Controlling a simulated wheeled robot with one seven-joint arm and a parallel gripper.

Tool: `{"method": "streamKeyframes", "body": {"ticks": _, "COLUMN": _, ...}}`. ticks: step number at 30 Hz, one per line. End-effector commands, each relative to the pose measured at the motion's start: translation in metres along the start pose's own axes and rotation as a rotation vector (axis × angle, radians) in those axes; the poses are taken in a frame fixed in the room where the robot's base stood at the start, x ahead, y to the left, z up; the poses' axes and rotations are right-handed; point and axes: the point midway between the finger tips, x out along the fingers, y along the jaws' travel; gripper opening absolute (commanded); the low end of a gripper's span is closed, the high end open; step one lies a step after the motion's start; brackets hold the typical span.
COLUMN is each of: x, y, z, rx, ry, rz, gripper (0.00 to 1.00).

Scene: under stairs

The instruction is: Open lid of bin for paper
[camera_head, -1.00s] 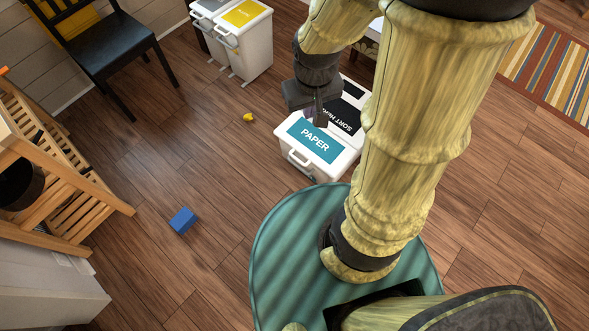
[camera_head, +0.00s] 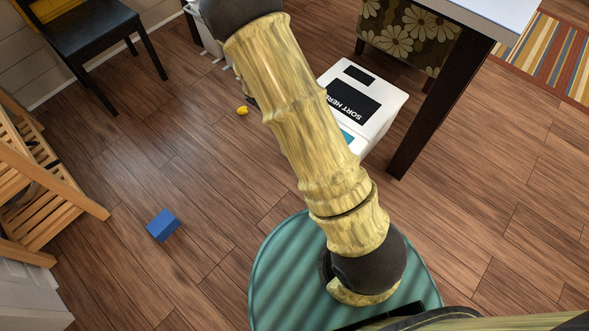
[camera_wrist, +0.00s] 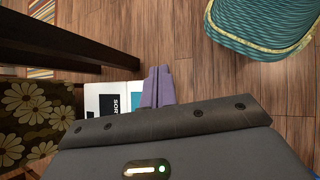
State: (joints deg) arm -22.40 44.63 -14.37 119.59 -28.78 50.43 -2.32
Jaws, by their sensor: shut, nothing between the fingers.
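The paper bin (camera_head: 385,117) is white, with a black "SORT HERE" panel and a teal label on its top. In the head view my arm hides its front left part, and only a sliver of the teal label shows. Its lid looks flat and closed where I can see it. In the wrist view the bin (camera_wrist: 91,101) lies just left of my gripper (camera_wrist: 158,71), whose purple fingers are together and empty. The fingers overlap the teal label's end in that picture; I cannot tell whether they touch the bin. The bin's handle is hidden.
A dark table leg (camera_head: 440,95) and a flowered chair (camera_head: 405,35) stand close to the bin. A blue box (camera_head: 163,225) and a small yellow object (camera_head: 242,111) lie on the floor. A wooden rack (camera_head: 45,190) stands left. The floor between is mostly clear.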

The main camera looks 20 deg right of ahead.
Motion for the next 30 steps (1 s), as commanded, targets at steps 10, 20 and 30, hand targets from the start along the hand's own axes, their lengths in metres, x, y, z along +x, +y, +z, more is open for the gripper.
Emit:
{"method": "streamKeyframes", "body": {"ticks": 10, "x": 0.094, "y": -0.007, "z": -0.096, "rx": -0.163, "ry": -0.263, "rz": 0.251, "gripper": 0.00}}
{"method": "streamKeyframes", "body": {"ticks": 20, "x": 0.155, "y": -0.011, "z": -0.181, "rx": -0.287, "ry": -0.504, "rz": 0.535, "gripper": 0.00}}
{"method": "streamKeyframes", "body": {"ticks": 30, "x": 0.203, "y": -0.029, "z": -0.279, "rx": -0.378, "ry": -0.736, "rz": 0.877, "gripper": 0.00}}
